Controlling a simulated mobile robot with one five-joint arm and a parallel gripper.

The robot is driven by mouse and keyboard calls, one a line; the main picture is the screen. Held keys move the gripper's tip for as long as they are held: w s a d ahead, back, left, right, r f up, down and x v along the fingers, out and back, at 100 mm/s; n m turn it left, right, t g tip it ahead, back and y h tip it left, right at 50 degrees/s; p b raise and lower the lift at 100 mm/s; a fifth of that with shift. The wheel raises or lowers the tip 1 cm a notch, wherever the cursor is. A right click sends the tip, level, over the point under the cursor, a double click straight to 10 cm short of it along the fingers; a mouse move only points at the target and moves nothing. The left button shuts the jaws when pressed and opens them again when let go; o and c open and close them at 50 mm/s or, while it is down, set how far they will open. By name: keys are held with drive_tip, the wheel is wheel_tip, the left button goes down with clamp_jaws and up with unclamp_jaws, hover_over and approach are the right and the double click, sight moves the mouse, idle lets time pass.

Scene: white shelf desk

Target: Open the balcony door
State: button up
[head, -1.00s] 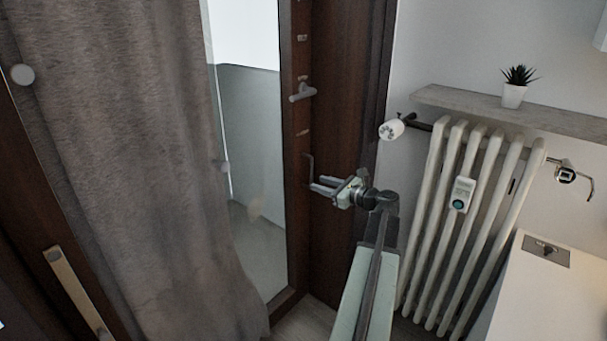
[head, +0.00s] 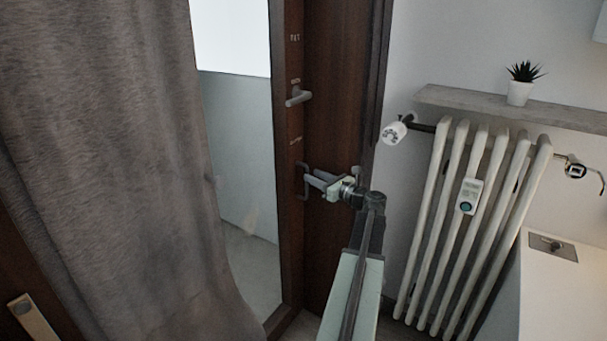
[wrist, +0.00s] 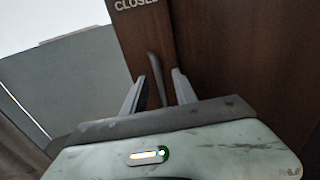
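The balcony door has a dark brown wooden stile (head: 288,235) and a tall glass pane (head: 238,130); it looks shut against its frame. A grey lever handle (head: 298,97) sits on the stile. Below it is a slim upright pull handle (head: 302,168), which also shows in the wrist view (wrist: 156,75). My gripper (head: 311,186) is at this pull handle. In the wrist view my gripper (wrist: 158,92) is open, with one finger on each side of the pull handle and gaps visible. The handle's lower end is hidden behind my gripper body.
A grey curtain (head: 110,150) hangs over the left of the glass. A white radiator (head: 470,220) stands to the right, below a shelf (head: 500,105) with a potted plant (head: 520,92). A white desk (head: 560,300) is at the lower right.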

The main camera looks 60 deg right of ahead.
drive_tip(key=x, duration=0.4)
drive_tip(key=shift+w, duration=0.1)
clamp_jaws()
idle(1.2)
